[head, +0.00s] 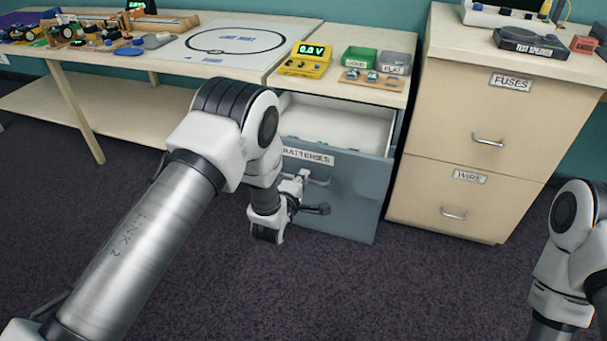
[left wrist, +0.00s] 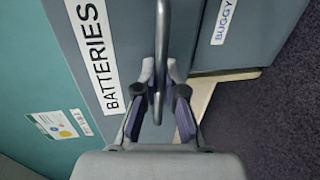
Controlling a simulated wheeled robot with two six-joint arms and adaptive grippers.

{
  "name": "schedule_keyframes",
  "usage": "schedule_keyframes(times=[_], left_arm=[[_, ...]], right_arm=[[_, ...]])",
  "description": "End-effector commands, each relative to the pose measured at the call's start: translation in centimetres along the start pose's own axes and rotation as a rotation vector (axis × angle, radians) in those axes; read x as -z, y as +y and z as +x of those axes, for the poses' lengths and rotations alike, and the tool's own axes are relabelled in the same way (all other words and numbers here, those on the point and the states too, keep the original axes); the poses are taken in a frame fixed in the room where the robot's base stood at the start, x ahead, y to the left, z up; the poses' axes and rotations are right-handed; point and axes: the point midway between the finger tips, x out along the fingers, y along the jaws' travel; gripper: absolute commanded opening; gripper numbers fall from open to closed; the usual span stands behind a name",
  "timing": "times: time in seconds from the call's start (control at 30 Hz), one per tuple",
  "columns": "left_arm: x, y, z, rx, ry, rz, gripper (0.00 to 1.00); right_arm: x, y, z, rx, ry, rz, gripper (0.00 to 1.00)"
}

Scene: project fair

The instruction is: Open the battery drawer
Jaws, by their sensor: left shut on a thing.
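The battery drawer (head: 350,199) has a blue-grey front with a white BATTERIES label (head: 308,157). It is pulled out from its cabinet, and its pale inside shows from above. My left gripper (head: 304,187) is at the drawer front, shut on the metal bar handle (head: 322,182). In the left wrist view the fingers (left wrist: 162,80) sit on either side of the handle (left wrist: 163,30). My left arm hides the drawer's left part. My right arm shows at the right edge, its gripper out of view.
A beige cabinet (head: 478,130) with FUSES and WIRE drawers stands close on the right. Above the drawer are a yellow meter (head: 306,59), a green box (head: 359,58) and a grey box (head: 396,63). The carpet (head: 400,285) in front is clear.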

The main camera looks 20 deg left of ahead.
Motion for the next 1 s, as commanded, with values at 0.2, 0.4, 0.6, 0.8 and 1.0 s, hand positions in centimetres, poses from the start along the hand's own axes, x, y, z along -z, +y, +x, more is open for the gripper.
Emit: schedule_keyframes(times=[0.2,0.4,0.6,0.8,1.0], left_arm=[[0.0,0.0,-0.1,-0.001,0.0,0.0,0.0],[0.0,0.0,-0.1,-0.001,0.0,0.0,0.0],[0.0,0.0,-0.1,-0.001,0.0,0.0,0.35],[0.0,0.0,-0.2,-0.001,0.0,0.0,0.35],[0.0,0.0,-2.6,0.002,0.0,0.0,0.35]], right_arm=[[0.0,0.0,-0.1,0.0,0.0,0.0,0.56],[0.0,0.0,-0.1,0.0,0.0,0.0,0.56],[0.0,0.0,-0.1,0.0,0.0,0.0,0.56],[0.0,0.0,-0.1,0.0,0.0,0.0,0.56],[0.0,0.0,-0.1,0.0,0.0,0.0,0.56]])
